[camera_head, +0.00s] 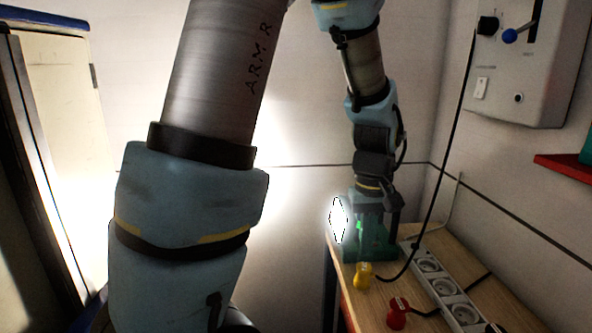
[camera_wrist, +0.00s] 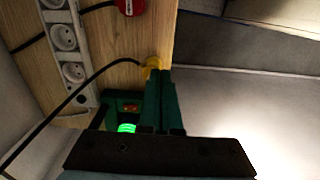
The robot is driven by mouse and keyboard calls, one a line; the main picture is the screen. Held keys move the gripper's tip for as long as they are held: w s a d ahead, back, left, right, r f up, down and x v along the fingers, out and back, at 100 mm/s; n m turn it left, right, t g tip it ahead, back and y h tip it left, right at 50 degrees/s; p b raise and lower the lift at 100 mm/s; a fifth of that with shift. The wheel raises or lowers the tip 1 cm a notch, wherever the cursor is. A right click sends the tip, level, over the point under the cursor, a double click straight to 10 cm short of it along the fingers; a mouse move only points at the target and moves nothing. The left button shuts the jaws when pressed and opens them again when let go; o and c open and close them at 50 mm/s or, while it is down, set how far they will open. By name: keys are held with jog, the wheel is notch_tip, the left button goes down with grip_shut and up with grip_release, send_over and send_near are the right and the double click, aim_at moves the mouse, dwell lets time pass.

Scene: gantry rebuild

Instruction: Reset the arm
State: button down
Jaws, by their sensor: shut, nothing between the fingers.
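My arm comes down over the wooden table (camera_head: 420,310) in the head view. My gripper (camera_wrist: 161,75) shows in the wrist view as two green fingers held together with nothing between them. Their tips lie close to a yellow plug-like piece (camera_wrist: 152,64), and I cannot tell whether they touch it. That piece also shows in the head view (camera_head: 363,276). In the head view the fingers are hard to separate from a green device (camera_head: 370,240) with a bright lamp face and a green light. The device's green light (camera_wrist: 126,128) shows left of the fingers in the wrist view.
A white power strip (camera_head: 446,292) lies on the table beside a red plug-like piece (camera_head: 397,313). A black cable runs from a grey wall box (camera_head: 530,75) to the tabletop. A red shelf edge (camera_head: 563,167) juts out at right. A cream door (camera_head: 65,105) stands at left.

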jog(key=a+m+t, duration=0.1)
jog(key=a, duration=1.9)
jog(key=shift+s+a+f+m+b, duration=0.15)
jog(key=shift+a+f+m+b, duration=0.2)
jog(key=shift+f+m+b, duration=0.1)
